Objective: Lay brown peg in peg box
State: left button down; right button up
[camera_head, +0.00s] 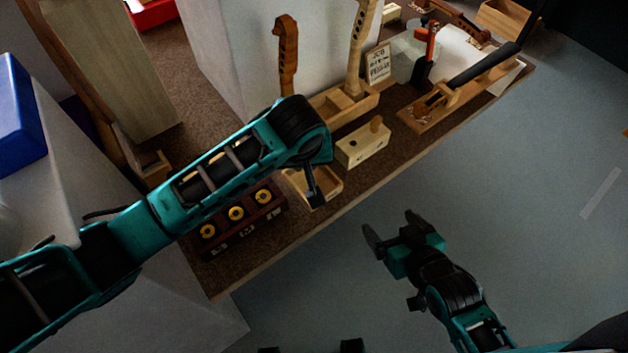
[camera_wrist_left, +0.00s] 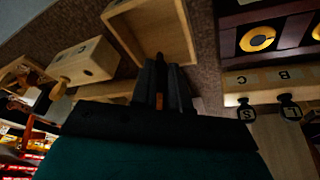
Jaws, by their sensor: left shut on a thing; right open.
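My left gripper (camera_head: 316,198) is shut, and a small piece of the brown peg (camera_wrist_left: 160,101) shows between its dark fingers in the left wrist view. The peg is hidden by the gripper in the head view. The peg box, a small open wooden tray (camera_head: 334,187), stands near the bench's front edge, partly covered by my left gripper. It shows in the left wrist view (camera_wrist_left: 150,32) as empty where visible, with the fingertips over or close to its near end; I cannot tell the height. My right gripper (camera_head: 392,231) is open and empty over the floor.
A wooden block with holes and a peg (camera_head: 362,145) stands beside the tray. A dark rack with yellow rings (camera_head: 236,214) is on its other side. Violin necks (camera_head: 287,58) stand in a wooden holder behind (camera_head: 345,108). The floor in front of the bench is clear.

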pick_arm(q)
jog(key=shift+f, duration=0.5)
dwell(0.3)
jog(key=c, duration=1)
grip_release()
jog(key=shift+c, duration=0.2)
jog(key=p+v, duration=0.2)
jog(key=v, duration=1.1)
